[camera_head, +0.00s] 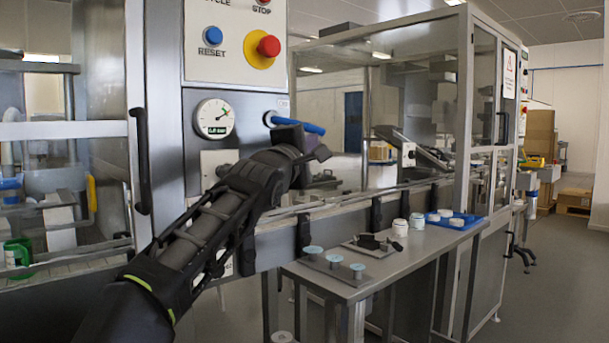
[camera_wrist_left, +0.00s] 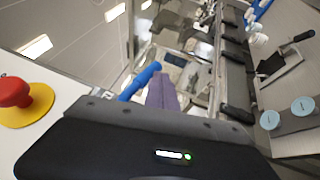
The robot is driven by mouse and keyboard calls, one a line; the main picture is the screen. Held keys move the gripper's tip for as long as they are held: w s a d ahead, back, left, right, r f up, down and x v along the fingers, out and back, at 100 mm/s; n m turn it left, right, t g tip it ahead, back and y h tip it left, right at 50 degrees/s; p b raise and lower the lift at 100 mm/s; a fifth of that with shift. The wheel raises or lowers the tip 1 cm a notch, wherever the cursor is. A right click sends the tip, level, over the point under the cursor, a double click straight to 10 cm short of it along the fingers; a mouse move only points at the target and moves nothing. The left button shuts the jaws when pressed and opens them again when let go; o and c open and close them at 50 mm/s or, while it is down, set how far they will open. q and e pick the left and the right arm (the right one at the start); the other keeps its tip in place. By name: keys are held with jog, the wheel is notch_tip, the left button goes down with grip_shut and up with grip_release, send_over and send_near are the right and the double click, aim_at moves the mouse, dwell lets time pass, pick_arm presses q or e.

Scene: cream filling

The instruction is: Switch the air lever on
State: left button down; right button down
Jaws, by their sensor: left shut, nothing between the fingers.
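The air lever (camera_head: 308,126) is a blue handle on the grey machine front, right of the round gauge. It points to the right and slightly down from its pivot. My left gripper (camera_head: 290,136) is shut and empty, with its purple fingers just below and in front of the lever, partly covering it. In the left wrist view, the blue lever (camera_wrist_left: 140,82) lies just left of the shut purple fingers (camera_wrist_left: 162,92). I cannot tell whether they touch. My right gripper is not in view.
A red emergency stop (camera_head: 268,46) on yellow and a blue reset button (camera_head: 212,36) sit above the lever. A vertical door handle (camera_head: 141,160) is at left. A metal table (camera_head: 400,261) with jars, lids and a blue tray stands at lower right.

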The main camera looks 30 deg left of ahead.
pick_arm(q)
jog(key=shift+w+d+r, duration=0.1)
jog(key=shift+w+r, duration=0.35)
jog(key=shift+r, duration=0.35)
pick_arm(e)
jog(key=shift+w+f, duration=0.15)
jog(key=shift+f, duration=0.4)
